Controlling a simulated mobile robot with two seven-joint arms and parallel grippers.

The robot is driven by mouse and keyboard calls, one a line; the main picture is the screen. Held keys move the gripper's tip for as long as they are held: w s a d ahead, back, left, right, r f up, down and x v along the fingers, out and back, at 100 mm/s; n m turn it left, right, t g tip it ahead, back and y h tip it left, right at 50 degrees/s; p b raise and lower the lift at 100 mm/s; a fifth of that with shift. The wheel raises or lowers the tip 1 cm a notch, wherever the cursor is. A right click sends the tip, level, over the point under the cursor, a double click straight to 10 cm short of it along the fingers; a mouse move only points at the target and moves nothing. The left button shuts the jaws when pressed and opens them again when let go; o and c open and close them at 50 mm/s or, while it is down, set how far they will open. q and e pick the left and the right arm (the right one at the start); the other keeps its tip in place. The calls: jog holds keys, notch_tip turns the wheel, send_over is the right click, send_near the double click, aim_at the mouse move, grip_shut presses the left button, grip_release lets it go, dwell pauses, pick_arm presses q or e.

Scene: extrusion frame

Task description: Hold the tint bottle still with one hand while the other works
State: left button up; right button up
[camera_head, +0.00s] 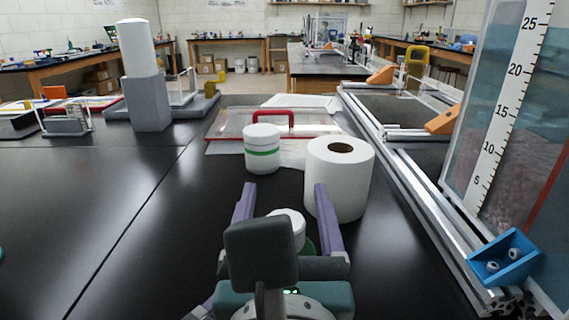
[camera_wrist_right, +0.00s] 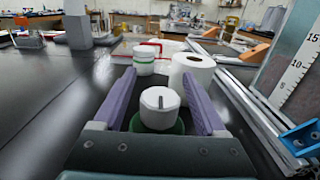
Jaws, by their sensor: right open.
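A small bottle with a white cap and a green lower part stands on the black bench; it looks like the tint bottle (camera_head: 291,222). Its cap, with a dark line on top, shows clearly in the right wrist view (camera_wrist_right: 160,101). My right gripper (camera_head: 285,190) is open, with its two purple fingers on either side of the bottle and a visible gap to each in the wrist view. The head view hides most of the bottle behind my wrist. My left gripper is not in view.
A white jar with a green band (camera_head: 262,160) and a white paper roll (camera_head: 352,190) stand just beyond the fingers. A red-handled clear panel (camera_head: 230,125) lies behind. An aluminium extrusion frame (camera_head: 415,205) with a blue bracket (camera_head: 505,258) borders the right. The left bench is clear.

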grip_shut()
dwell(0.6)
